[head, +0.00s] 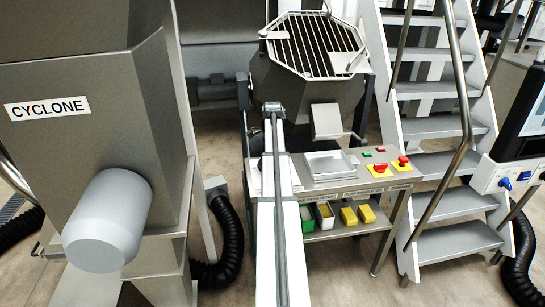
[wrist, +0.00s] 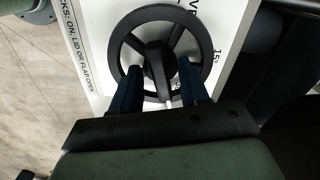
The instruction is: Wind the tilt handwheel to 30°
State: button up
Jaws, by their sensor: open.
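The tilt handwheel (wrist: 118,33) is a black spoked wheel in the wrist view, in front of a white panel. My gripper (wrist: 157,78) is open, with one dark blue finger left and one right of the wheel's hub and lower spoke (wrist: 155,60). The fingers overlap the lower part of the wheel in the picture; I cannot tell whether they touch it. A "15°" mark (wrist: 215,56) shows right of the wheel, and other scale marks are cut off or hidden. I cannot make out the handwheel or my gripper in the head view.
The white panel (wrist: 88,14) has lettering along its left edge. In the head view, a grated hopper (head: 315,45) stands behind a bench with red buttons (head: 403,160). A cyclone housing (head: 90,130) is at left, stairs (head: 440,165) at right, and a black hose (head: 232,240) on the floor.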

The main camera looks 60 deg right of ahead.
jog(key=shift+r, duration=0.1)
notch_tip(320, 180, up, 14)
jog(key=shift+f, duration=0.2)
dwell(0.3)
dwell(0.7)
